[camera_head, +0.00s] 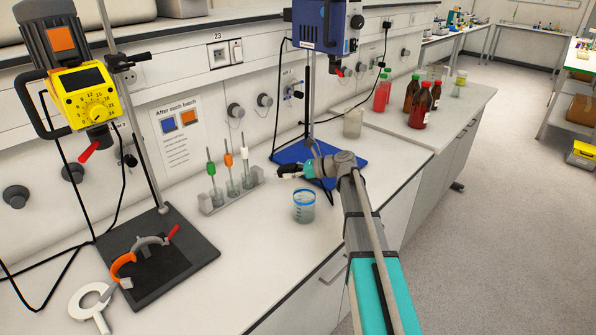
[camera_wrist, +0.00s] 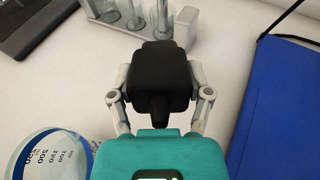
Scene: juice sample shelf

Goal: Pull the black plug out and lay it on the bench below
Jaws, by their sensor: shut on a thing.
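The black plug (camera_wrist: 160,72) is between the two grey fingers of my gripper (camera_wrist: 160,50) in the wrist view. The fingers are shut on its sides, and a short black stub points back towards my wrist. In the head view my gripper (camera_head: 287,170) is low over the white bench (camera_head: 262,222), between the tube rack and the blue stand base. The plug is out of the wall sockets. I cannot tell whether its underside touches the bench.
A beaker with a blue rim (camera_head: 304,212) stands close in front of my gripper. A blue stand base (camera_head: 340,155) lies to the right. Bare bench lies between them.

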